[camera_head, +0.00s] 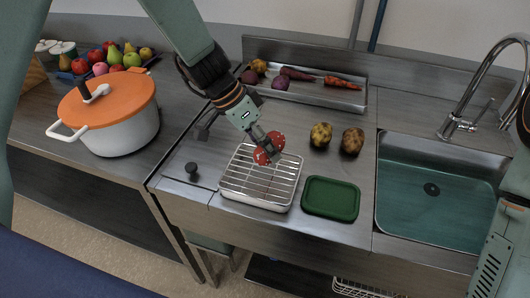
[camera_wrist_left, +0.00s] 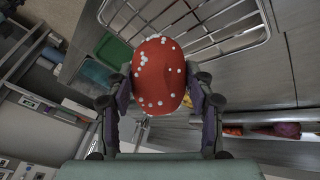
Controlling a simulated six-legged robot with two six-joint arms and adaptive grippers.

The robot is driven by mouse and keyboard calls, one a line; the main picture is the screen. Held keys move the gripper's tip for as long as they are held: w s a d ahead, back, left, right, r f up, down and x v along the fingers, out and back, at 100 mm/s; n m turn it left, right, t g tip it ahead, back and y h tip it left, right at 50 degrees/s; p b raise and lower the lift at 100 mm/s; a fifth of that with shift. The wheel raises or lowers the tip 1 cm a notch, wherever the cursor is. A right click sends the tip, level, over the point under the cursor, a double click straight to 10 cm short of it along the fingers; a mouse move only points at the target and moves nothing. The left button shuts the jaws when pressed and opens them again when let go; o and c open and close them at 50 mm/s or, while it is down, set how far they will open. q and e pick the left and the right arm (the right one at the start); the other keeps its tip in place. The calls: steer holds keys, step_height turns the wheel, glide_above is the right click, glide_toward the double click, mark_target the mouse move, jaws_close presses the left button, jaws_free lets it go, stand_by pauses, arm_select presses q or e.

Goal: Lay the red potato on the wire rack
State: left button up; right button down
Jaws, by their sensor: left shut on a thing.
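The red potato (camera_head: 261,157) is red with white spots. My left gripper (camera_head: 268,149) is shut on it, over the wire rack. In the left wrist view the potato (camera_wrist_left: 158,76) sits between the two fingers (camera_wrist_left: 160,100), one on each side. The wire rack (camera_head: 232,187) is a silver grid on a pale tray at the counter's front. Its bars also show behind the potato in the left wrist view (camera_wrist_left: 225,24). I cannot tell whether the potato touches the bars. My right gripper is not in view.
A dark green tray (camera_head: 330,198) lies right of the rack. Two brownish potatoes (camera_head: 320,135) (camera_head: 352,141) sit behind it. A metal tray (camera_head: 325,97) with vegetables is at the back. An orange-lidded pot (camera_head: 120,128) stands left, a sink (camera_head: 440,190) right.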

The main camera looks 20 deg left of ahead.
mark_target(264, 155)
arm_select(q)
step_height(264, 155, down, 3)
steer(key=shift+r, duration=0.2)
steer(key=shift+s+a, duration=0.1)
steer(key=shift+f, duration=0.2)
steer(key=o, duration=0.8)
steer(key=shift+f+b, duration=0.1)
steer(key=shift+b, duration=0.2)
steer(key=shift+c, duration=0.2)
steer(key=o, duration=0.5)
steer(key=shift+c, duration=0.2)
